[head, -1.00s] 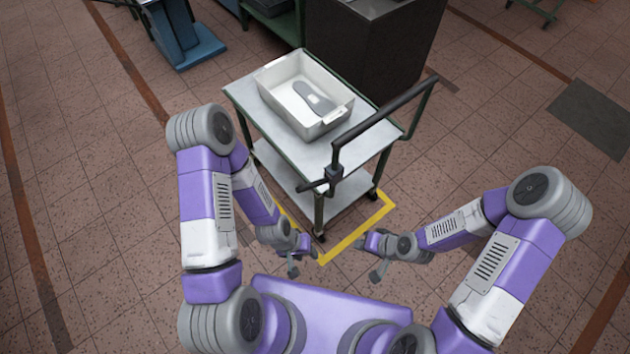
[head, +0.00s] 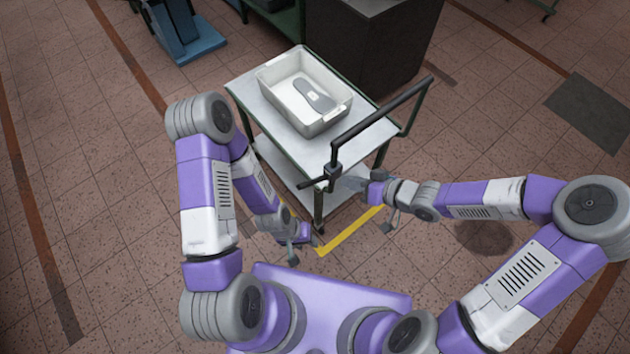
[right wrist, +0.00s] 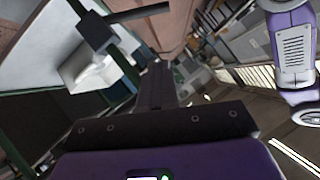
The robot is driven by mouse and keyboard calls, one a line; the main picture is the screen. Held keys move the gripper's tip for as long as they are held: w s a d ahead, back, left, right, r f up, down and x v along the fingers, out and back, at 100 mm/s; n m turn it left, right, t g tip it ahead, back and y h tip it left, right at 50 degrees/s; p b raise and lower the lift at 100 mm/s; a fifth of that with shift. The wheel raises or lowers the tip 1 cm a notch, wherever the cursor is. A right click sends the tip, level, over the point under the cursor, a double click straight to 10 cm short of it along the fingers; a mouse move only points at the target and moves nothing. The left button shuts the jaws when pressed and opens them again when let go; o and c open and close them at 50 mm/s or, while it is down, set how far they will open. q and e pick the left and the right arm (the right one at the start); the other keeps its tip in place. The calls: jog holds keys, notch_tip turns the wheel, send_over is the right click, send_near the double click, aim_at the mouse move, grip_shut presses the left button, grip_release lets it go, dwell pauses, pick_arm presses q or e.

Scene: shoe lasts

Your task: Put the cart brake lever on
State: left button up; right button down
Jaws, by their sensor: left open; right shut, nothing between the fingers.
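The cart (head: 262,112) stands in front of me with a dark push handle (head: 385,118). At the handle's near left end sits a dark clamp block (head: 334,172) with a short brake lever (head: 311,183) sticking out to the left. The block (right wrist: 92,32) and lever (right wrist: 142,14) also show at the upper left of the right wrist view. My right gripper (head: 360,185) is shut and empty, just right of and apart from the block. It shows in the right wrist view (right wrist: 157,75). My left gripper (head: 314,240) is open and empty, low near the cart's front leg; its fingers are small.
A white bin (head: 330,122) with a grey shoe last (head: 314,96) lies on the cart's top. A lower shelf (head: 285,180) is below. Yellow tape (head: 352,232) marks the floor by the cart. A dark cabinet (head: 365,50) stands behind. Floor to the right is free.

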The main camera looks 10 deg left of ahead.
jog(key=b, duration=0.5)
send_over(315, 183)
jog(key=s+d, duration=0.1)
jog(key=d, duration=0.2)
notch_tip(315, 183, down, 5)
jog(key=shift+s+a+f+b, duration=0.25)
jog(key=shift+a+f, duration=0.15)
jog(key=shift+f, duration=0.15)
jog(key=shift+s+a+f+b, duration=0.15)
jog(key=shift+a+f+b, duration=0.1)
jog(key=shift+a+f, duration=0.25)
jog(key=shift+s+a+f+b, duration=0.25)
jog(key=shift+a+f, duration=0.1)
jog(key=shift+f, duration=0.2)
pick_arm(q)
notch_tip(315, 183, down, 7)
jog(key=shift+r, duration=0.2)
pick_arm(e)
jog(key=shift+w, duration=0.1)
